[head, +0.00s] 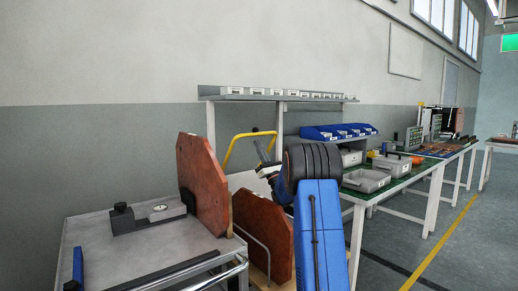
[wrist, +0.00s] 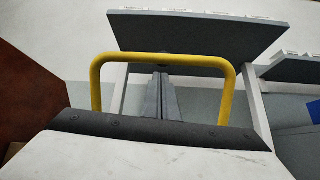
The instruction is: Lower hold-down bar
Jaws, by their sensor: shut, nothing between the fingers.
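The hold-down bar is a yellow tube bent into a hoop (head: 233,147). In the wrist view the yellow bar (wrist: 125,58) spans the upper middle, with a leg coming down on each side. My gripper (wrist: 162,76) is shut and empty. Its dark fingers appear between the two legs, with the tips close to the crosspiece. I cannot tell whether they touch it. The lower ends of the bar's legs are hidden in both views.
Brown angled panels (head: 203,175) stand close to the left of my arm. A grey-topped cart (head: 105,255) is at lower left. A shelf (head: 270,97) runs behind the bar. A green-topped bench (head: 408,180) with trays is on the right. Open floor lies at far right.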

